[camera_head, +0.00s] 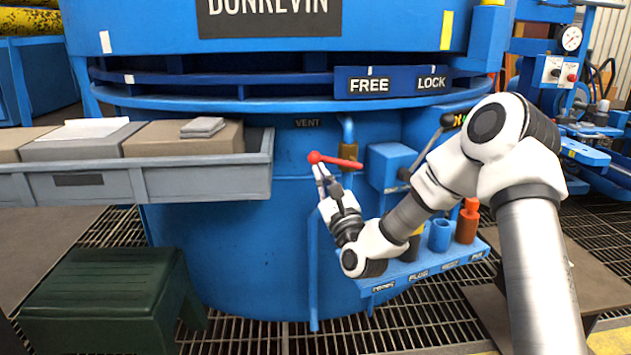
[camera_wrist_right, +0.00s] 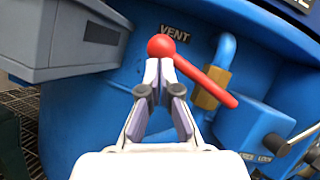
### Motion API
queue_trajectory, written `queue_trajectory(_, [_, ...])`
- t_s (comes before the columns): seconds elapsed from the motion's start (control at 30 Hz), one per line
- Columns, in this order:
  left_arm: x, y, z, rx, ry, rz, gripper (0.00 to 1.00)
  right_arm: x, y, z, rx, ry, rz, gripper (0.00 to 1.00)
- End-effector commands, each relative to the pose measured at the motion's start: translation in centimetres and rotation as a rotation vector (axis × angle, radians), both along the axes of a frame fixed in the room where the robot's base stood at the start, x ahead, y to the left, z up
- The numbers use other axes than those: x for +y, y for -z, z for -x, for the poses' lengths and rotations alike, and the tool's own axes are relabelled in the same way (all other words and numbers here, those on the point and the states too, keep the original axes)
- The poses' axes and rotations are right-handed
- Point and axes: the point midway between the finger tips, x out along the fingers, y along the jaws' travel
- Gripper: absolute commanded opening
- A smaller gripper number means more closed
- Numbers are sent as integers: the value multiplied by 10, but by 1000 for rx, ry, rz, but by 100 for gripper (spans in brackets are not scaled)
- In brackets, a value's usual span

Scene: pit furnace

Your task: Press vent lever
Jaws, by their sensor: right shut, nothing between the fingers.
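The vent lever (camera_head: 338,160) is a red bar with a round red knob at its left end, mounted on a brass valve body on a blue pipe, below the VENT label (camera_head: 307,122). It slopes slightly down to the right in the head view. My right gripper (camera_head: 319,172) is shut and empty, its fingertips right at the underside of the knob. In the right wrist view the lever (camera_wrist_right: 207,74) runs from the knob down to the right, and the gripper's closed tips (camera_wrist_right: 159,66) overlap the knob's lower edge. I cannot tell whether they touch. My left gripper is out of view.
A grey tray (camera_head: 200,182) with boxes juts in at the left, close to the lever. A blue lever box (camera_head: 388,166) is to the right. A shelf (camera_head: 380,285) with coloured holders sits below my right wrist. A green step (camera_head: 105,300) stands at lower left.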

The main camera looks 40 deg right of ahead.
Motion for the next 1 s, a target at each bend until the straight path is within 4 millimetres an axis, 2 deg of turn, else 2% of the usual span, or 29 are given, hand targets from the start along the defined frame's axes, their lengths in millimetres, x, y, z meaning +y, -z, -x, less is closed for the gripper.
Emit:
queue_trajectory(0.03, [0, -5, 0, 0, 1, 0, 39, -2, -10, 0, -5, 0, 2, 0])
queue_trajectory(0.6, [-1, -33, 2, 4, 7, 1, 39, -13, -58, 4, -7, -3, 8, 0])
queue_trajectory(0.9, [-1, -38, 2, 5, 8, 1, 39, -22, -78, 9, -13, -3, 10, 0])
queue_trajectory(1.0, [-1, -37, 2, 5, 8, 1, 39, -25, -83, 10, -49, -6, -68, 0])
